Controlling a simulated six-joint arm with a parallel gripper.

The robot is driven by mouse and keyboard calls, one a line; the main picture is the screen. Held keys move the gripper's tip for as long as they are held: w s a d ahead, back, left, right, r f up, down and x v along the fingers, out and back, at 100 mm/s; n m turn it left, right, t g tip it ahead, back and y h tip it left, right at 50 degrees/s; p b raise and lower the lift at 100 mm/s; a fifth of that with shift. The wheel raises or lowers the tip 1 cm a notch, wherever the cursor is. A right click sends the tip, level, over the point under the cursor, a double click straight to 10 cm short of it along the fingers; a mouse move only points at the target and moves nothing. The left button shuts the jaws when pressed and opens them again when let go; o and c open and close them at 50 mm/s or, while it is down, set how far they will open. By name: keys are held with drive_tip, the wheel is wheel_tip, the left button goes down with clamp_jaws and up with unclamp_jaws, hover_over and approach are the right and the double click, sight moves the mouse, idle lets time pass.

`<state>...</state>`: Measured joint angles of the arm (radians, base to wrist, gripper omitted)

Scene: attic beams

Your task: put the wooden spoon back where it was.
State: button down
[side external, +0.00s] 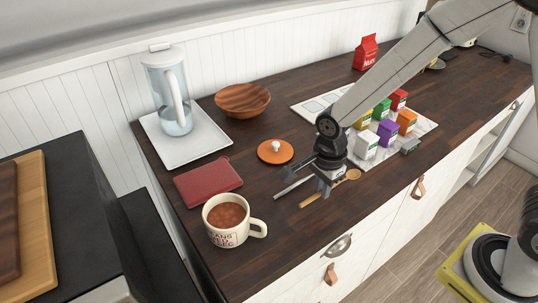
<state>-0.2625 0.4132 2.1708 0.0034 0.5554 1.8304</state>
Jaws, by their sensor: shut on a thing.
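The wooden spoon (353,175) is near the front edge of the dark wooden counter. Its bowl points to the right and its handle to the lower left. My gripper (322,187) points down over the middle of the spoon and is shut on its handle. The gripper covers part of the handle. I cannot tell whether the spoon touches the counter or is slightly above it.
A silver utensil (290,187) lies just left of the gripper. Around it are an orange lid (275,151), a red book (208,182) and a mug of brown drink (228,239). Several colored boxes (387,131) stand on a pale board behind right.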

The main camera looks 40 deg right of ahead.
sight(319, 206)
drive_tip(key=shift+f, duration=1.75)
drive_tip(key=c, duration=0.7)
unclamp_jaws()
drive_tip(key=shift+f, duration=0.1)
drive_tip(key=shift+o, duration=0.2)
drive_tip(key=shift+r, duration=6.15)
drive_tip(key=shift+d, duration=0.15)
